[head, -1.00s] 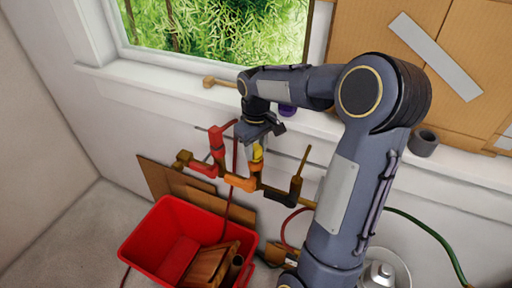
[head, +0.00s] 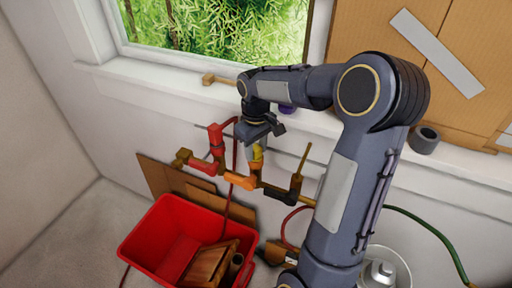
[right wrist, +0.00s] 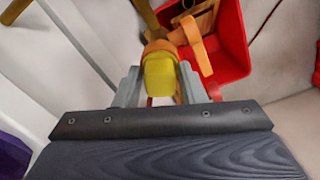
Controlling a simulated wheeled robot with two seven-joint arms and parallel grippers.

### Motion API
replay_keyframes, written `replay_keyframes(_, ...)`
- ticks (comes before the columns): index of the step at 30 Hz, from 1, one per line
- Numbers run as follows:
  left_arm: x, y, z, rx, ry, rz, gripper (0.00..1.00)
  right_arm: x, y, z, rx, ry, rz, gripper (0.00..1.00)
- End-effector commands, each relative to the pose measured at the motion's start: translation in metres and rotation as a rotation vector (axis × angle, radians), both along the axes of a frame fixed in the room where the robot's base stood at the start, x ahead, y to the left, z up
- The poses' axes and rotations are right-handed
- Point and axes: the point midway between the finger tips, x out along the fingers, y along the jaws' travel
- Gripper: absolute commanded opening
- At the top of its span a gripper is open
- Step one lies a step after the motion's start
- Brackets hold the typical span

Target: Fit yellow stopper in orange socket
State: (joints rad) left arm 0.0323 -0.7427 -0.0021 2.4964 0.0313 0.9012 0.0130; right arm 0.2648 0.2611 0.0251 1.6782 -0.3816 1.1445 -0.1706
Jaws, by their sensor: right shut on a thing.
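My right gripper (head: 257,143) hangs over the pipe at the wall, shut on the yellow stopper (head: 257,154). In the right wrist view the stopper (right wrist: 160,76) sits between the two fingers of the gripper (right wrist: 158,88). The orange socket (head: 240,181) is on the pipe, directly below the stopper. The orange socket (right wrist: 155,47) also shows just beyond the stopper in the right wrist view. The stopper's lower end is at the socket's mouth; I cannot tell how far in it is. My left gripper is not in view.
A red fitting (head: 205,168) is left of the orange socket, and a dark fitting (head: 280,193) is to its right. A red bin (head: 165,225) with wooden pieces stands below. A window sill (head: 175,85) runs above. A grey ring (head: 425,140) stands on it.

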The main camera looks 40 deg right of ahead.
Motion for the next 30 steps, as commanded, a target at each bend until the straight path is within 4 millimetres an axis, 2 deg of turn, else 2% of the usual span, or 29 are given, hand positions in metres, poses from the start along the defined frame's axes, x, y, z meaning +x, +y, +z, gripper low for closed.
replay_keyframes(1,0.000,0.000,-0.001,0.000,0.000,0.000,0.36,0.000,0.000,-0.002,0.000,0.000,0.000,0.14)
replay_keyframes(2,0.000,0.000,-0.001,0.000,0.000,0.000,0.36,0.000,0.000,-0.001,0.000,0.000,0.000,0.40)
replay_keyframes(4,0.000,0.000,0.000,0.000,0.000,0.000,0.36,0.000,0.000,-0.001,0.000,0.000,0.000,0.46)
replay_keyframes(13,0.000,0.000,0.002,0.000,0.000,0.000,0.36,0.000,0.000,0.002,0.000,0.000,0.000,0.46)
replay_keyframes(30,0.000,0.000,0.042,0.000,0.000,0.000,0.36,0.000,0.000,0.049,0.000,0.000,0.000,0.46)
